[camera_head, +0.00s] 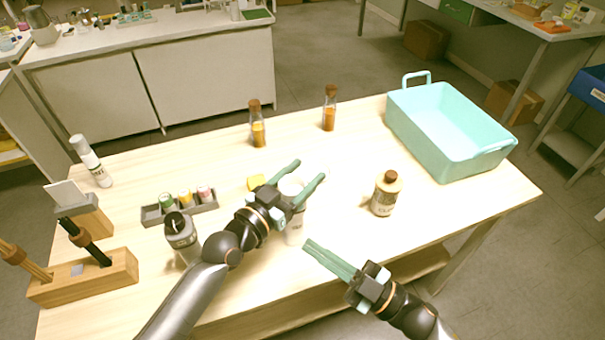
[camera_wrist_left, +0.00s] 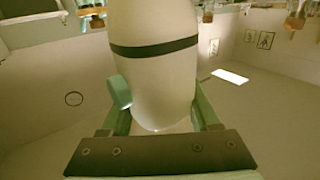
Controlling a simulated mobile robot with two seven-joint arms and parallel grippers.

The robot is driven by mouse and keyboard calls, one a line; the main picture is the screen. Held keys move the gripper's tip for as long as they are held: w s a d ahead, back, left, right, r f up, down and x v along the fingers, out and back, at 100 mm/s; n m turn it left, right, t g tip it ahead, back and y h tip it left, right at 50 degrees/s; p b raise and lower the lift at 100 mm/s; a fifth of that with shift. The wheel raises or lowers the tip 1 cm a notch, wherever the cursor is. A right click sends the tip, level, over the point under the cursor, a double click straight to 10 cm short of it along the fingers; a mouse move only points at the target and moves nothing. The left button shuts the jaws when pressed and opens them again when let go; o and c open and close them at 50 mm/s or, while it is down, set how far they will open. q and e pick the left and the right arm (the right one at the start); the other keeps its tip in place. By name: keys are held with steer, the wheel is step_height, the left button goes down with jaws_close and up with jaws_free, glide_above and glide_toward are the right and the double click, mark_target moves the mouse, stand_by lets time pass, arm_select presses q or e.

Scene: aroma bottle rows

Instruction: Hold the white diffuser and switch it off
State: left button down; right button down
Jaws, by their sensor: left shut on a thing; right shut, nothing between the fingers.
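The white diffuser (camera_head: 295,228) stands upright near the front middle of the table, partly hidden behind my left gripper. My left gripper (camera_head: 305,176) is shut on it, with one green finger on each side. In the left wrist view the white diffuser (camera_wrist_left: 155,65) fills the middle between the fingers of my left gripper (camera_wrist_left: 160,115).
A cream bottle (camera_head: 385,194) stands to the right. A teal bin (camera_head: 440,150) is at the back right. Two corked bottles (camera_head: 257,128) (camera_head: 329,110) stand at the back. A grey bottle (camera_head: 181,238), a vial rack (camera_head: 150,214) and a wooden holder (camera_head: 125,270) are on the left.

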arm_select(q)
steer(key=shift+c, duration=0.2)
jaws_free()
